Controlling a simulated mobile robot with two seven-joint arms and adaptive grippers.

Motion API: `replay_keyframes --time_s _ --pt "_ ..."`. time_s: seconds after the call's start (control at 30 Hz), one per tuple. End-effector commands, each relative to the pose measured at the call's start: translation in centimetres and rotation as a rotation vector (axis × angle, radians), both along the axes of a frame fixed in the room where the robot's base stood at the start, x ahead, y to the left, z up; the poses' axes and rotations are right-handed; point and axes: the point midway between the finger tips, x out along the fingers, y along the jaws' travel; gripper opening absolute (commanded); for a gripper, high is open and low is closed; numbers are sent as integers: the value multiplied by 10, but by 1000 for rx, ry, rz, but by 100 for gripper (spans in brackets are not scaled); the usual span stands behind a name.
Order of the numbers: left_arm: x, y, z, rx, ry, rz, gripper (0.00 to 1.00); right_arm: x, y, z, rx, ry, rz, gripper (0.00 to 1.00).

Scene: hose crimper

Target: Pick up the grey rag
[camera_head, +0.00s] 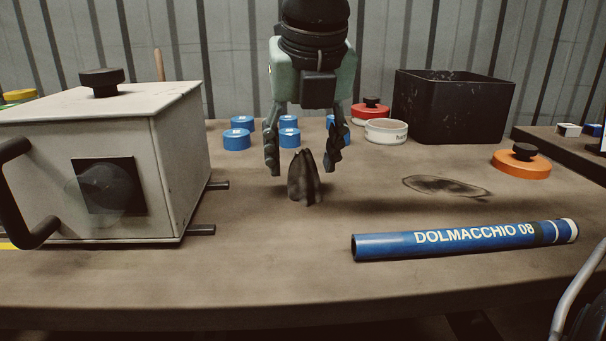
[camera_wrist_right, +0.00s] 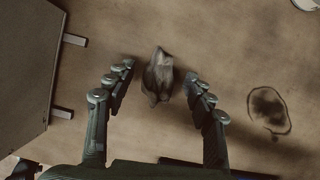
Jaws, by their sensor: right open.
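The grey rag (camera_head: 304,178) stands bunched up in a peak on the workbench, near the middle of the head view. In the right wrist view the rag (camera_wrist_right: 158,77) lies between and slightly beyond the two fingertips. My right gripper (camera_head: 306,162) points down above the rag with its fingers spread on either side of it. In the right wrist view the right gripper (camera_wrist_right: 161,72) is open and a gap shows between each finger and the rag. My left gripper is not in view.
A white box machine (camera_head: 178,160) with black handle stands at left. A blue tube (camera_head: 400,243) lies in front at right. Several blue caps (camera_head: 237,139), a white ring (camera_head: 386,131), a black bin (camera_head: 452,105) and an orange lid (camera_head: 521,164) stand behind. Bench around the rag is clear.

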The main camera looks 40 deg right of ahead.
Motion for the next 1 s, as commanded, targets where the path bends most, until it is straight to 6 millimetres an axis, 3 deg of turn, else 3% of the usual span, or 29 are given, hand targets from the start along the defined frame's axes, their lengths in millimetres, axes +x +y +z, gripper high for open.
replay_keyframes --time_s 0.3,0.7,1.0 --pt "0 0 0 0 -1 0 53 2 -1 -5 0 -1 0 52" --pt "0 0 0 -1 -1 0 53 2 -1 -5 0 -1 0 2" --pt "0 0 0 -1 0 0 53 2 -1 -2 0 -2 -1 1"
